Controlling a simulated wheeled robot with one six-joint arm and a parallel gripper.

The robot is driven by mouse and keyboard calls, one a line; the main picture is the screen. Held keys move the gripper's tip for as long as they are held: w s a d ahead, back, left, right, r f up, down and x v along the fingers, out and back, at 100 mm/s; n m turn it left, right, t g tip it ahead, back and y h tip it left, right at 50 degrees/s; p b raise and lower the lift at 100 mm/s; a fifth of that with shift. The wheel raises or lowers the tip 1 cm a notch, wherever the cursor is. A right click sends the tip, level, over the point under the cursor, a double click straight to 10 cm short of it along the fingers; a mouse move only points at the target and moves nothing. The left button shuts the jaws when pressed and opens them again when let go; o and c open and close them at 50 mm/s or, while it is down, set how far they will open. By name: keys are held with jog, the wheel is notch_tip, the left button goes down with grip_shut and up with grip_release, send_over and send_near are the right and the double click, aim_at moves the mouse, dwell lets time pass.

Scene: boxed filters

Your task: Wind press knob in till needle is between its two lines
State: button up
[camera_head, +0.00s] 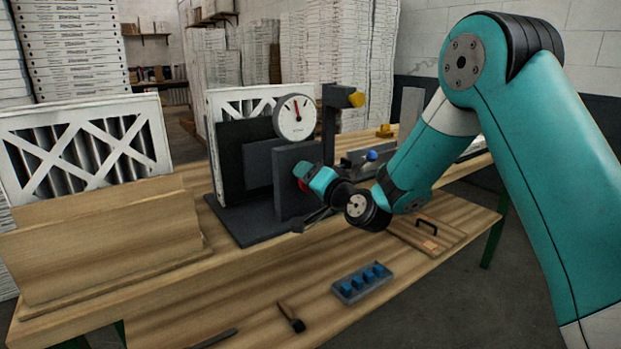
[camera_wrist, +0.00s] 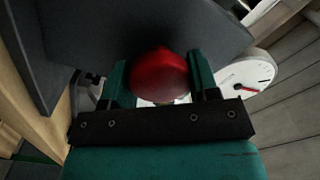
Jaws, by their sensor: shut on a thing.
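The press (camera_head: 258,175) is a dark grey upright frame with plates on the bench. Its red knob (camera_wrist: 158,76) sits between my two fingers in the wrist view, and only a sliver of it shows in the head view (camera_head: 304,186). My gripper (camera_wrist: 160,88) is shut on the knob from the right side of the press. The gauge also shows in the wrist view (camera_wrist: 244,84), tilted.
A white-framed filter (camera_head: 85,145) stands in a wooden holder (camera_head: 105,235) at left. A grey block with blue pegs (camera_head: 361,283) and a brush (camera_head: 291,318) lie in front. The front bench middle is fairly clear.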

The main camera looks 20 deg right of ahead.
dwell(0.4)
jog(key=o, duration=0.9)
jog(key=shift+b+v, duration=6.8)
jog(key=shift+v, duration=1.9)
jog(key=shift+r, duration=0.1)
